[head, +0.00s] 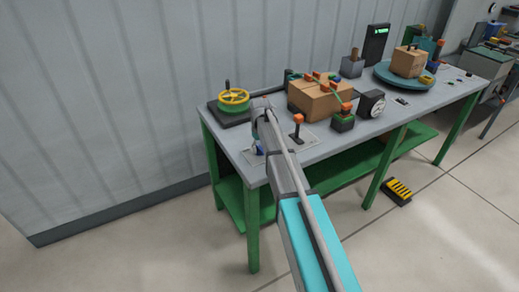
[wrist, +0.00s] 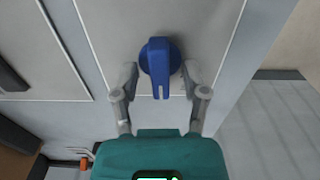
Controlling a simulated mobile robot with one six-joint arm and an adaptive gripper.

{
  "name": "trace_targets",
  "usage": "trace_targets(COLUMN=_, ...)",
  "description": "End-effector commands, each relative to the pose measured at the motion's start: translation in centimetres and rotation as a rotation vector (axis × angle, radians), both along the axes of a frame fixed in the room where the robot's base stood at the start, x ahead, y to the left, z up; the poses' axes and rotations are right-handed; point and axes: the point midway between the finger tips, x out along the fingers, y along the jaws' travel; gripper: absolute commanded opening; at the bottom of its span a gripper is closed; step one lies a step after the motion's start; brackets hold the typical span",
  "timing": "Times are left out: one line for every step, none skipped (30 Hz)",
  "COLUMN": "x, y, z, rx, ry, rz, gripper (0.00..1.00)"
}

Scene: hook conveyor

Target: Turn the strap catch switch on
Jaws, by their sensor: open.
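A blue rotary switch (wrist: 160,62) with a raised bar handle sits on a pale panel in the wrist view. The bar points toward the bottom of that view. My gripper (wrist: 160,72) is open, with one fingertip on each side of the blue switch. I cannot tell whether the fingertips touch it. In the head view my gripper (head: 257,146) hangs over the near left corner of the table and mostly hides the switch. A cardboard box (head: 312,101) with a green strap and orange catches stands further back on the table.
An orange-topped lever (head: 298,126) stands just right of my gripper. A yellow handwheel (head: 233,98) is behind it on the left. A gauge (head: 371,103) and a turntable (head: 385,72) are further right. The table's edge (wrist: 232,85) is close by the switch.

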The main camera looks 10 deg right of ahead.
Motion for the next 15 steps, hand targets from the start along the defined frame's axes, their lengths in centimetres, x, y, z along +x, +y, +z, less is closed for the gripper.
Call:
trace_targets(x=-0.01, y=-0.01, z=0.02, rx=0.000, ry=0.000, rz=0.000, gripper=0.57)
trace_targets(x=0.00, y=-0.01, z=0.02, rx=0.000, ry=0.000, rz=0.000, gripper=0.57)
trace_targets(x=0.00, y=-0.01, z=0.02, rx=0.000, ry=0.000, rz=0.000, gripper=0.57)
trace_targets(x=0.00, y=-0.01, z=0.02, rx=0.000, ry=0.000, rz=0.000, gripper=0.57)
trace_targets(x=0.00, y=-0.01, z=0.02, rx=0.000, ry=0.000, rz=0.000, gripper=0.57)
trace_targets(x=-0.01, y=-0.01, z=0.02, rx=0.000, ry=0.000, rz=0.000, gripper=0.50)
trace_targets(x=-0.01, y=-0.01, z=0.02, rx=0.000, ry=0.000, rz=0.000, gripper=0.44)
trace_targets(x=-0.01, y=-0.01, z=0.02, rx=0.000, ry=0.000, rz=0.000, gripper=0.39)
trace_targets(x=-0.01, y=-0.01, z=0.02, rx=0.000, ry=0.000, rz=0.000, gripper=0.31)
trace_targets(x=-0.01, y=-0.01, z=0.02, rx=0.000, ry=0.000, rz=0.000, gripper=0.26)
trace_targets(x=-0.01, y=-0.01, z=0.02, rx=0.000, ry=0.000, rz=0.000, gripper=0.20)
trace_targets(x=-0.01, y=-0.01, z=0.02, rx=0.000, ry=0.000, rz=0.000, gripper=0.13)
trace_targets(x=-0.01, y=-0.01, z=0.02, rx=0.000, ry=0.000, rz=0.000, gripper=0.07)
trace_targets(x=0.00, y=-0.02, z=0.02, rx=0.000, ry=0.000, rz=0.000, gripper=0.01)
trace_targets(x=0.00, y=-0.02, z=0.02, rx=0.000, ry=0.000, rz=0.000, gripper=0.00)
